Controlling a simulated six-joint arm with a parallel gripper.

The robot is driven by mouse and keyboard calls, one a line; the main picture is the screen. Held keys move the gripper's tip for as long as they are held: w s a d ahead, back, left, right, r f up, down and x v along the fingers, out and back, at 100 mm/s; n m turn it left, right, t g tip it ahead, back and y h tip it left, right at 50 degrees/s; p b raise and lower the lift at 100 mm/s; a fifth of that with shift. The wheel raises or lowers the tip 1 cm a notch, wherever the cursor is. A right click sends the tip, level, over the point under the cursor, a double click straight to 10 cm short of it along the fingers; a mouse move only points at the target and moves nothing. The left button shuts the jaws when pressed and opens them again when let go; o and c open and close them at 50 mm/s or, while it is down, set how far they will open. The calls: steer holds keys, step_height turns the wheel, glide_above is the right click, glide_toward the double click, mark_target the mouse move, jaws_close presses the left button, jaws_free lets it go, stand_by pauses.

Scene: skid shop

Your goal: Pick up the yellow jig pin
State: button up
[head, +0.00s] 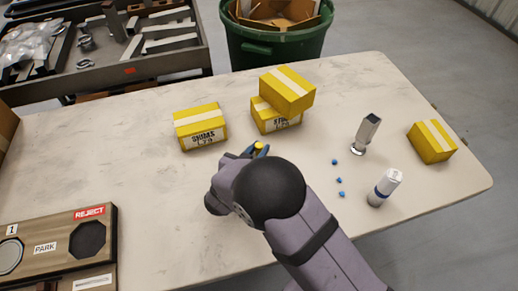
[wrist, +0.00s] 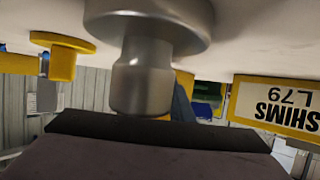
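The yellow jig pin (head: 259,146) shows as a small yellow top at the end of my gripper (head: 256,151) in the head view, right beside the blue fingers. In the wrist view, which is upside down, a yellow pin (wrist: 62,62) stands on its flange at the left. A larger silver pin (wrist: 143,75) stands close to the camera in the middle. A blue-grey finger (wrist: 183,102) shows partly behind it. The arm hides the silver pin in the head view. I cannot tell the finger gap or whether they touch a pin.
A shims box (head: 200,128) is left of my gripper, and stacked yellow boxes (head: 287,90) stand behind it. A reject tray (head: 60,214) lies left.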

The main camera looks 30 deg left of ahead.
jaws_close()
